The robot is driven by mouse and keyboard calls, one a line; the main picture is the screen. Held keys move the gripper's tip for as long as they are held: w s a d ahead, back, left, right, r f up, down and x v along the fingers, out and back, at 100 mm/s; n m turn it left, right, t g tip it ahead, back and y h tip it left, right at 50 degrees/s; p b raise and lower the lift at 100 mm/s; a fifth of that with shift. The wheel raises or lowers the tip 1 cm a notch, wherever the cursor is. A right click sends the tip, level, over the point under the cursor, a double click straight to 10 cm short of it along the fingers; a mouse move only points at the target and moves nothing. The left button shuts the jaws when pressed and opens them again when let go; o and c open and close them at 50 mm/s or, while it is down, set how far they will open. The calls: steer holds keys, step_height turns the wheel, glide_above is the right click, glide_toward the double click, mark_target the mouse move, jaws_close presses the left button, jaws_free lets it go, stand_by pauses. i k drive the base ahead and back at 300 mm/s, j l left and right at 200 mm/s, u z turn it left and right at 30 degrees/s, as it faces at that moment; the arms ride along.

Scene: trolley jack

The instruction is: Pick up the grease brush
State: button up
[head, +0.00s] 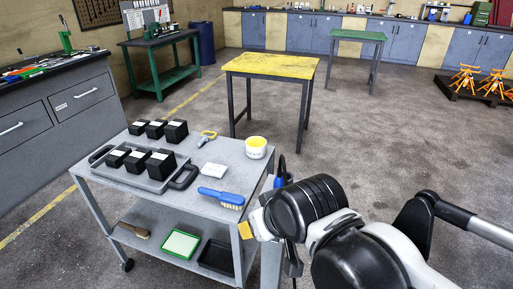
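Several brush-like things show in the head view, and I cannot tell for sure which one is the grease brush. A blue-handled brush (221,198) with pale bristles lies on the front right of the grey trolley's top (205,177). A small tool with a yellow loop handle (207,137) lies near the back edge of the top. A wooden-handled brush (133,230) lies on the trolley's lower shelf. My gripper (292,265) is partly visible beside the trolley's right side, below my black arm joint. Its fingers are not clear, and I see nothing held in it.
A green-rimmed tray (180,244) and a black tray (216,257) are below. A yellow-topped table (271,65) stands behind.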

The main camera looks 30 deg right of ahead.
mark_target(233, 201)
steer(key=i+j+z, duration=0.15)
steer(key=j+z, duration=0.15)
steer(key=z, duration=0.2)
steer(key=i+j+z, duration=0.1)
steer(key=j+z, duration=0.2)
steer(key=z, duration=0.15)
steer(key=j+z, duration=0.35)
steer(key=z, duration=0.15)
steer(key=j+z, duration=0.35)
steer(key=z, duration=0.15)
